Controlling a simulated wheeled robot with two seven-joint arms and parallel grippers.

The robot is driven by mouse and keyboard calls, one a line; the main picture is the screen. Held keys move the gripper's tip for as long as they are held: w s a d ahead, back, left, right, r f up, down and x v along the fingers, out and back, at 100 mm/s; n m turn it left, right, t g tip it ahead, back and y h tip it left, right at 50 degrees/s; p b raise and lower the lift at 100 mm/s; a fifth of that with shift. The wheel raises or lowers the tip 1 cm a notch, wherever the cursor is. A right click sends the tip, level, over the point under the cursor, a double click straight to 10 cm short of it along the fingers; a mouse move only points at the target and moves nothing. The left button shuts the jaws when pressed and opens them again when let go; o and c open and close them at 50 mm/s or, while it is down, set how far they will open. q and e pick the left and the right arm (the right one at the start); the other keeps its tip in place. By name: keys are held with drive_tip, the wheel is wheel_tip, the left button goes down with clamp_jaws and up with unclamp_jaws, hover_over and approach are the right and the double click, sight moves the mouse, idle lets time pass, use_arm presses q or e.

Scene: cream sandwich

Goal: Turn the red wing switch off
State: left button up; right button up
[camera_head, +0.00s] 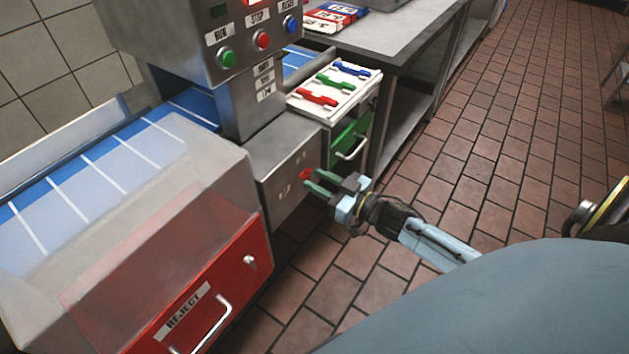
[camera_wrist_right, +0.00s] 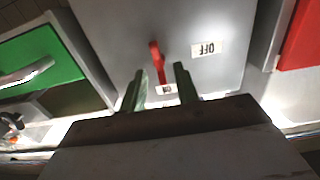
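The red wing switch (camera_head: 305,174) is on the front of the grey metal box under the machine's control column. In the right wrist view the switch (camera_wrist_right: 156,58) is a narrow red lever. Its lower end points toward a small label (camera_wrist_right: 167,89), which is too small to read for sure. An upside-down OFF label (camera_wrist_right: 207,48) is to its right. My right gripper (camera_head: 316,181) is open, its green fingers pointing at the switch. In the wrist view the gripper (camera_wrist_right: 160,71) has its fingertips either side of the lever's lower part; contact cannot be told. My left gripper is not in view.
A red REJECT drawer (camera_head: 233,284) is at front left, below a clear cover. A green drawer (camera_head: 349,143) with a light handle is just beyond the box. A tray (camera_head: 352,95) with red, green and blue pieces stands above it. The tiled floor (camera_head: 500,150) at right is open.

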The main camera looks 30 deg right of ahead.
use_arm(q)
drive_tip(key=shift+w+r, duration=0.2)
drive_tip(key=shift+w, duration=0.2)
use_arm(e)
drive_tip(key=shift+x, duration=0.75)
clamp_jaws()
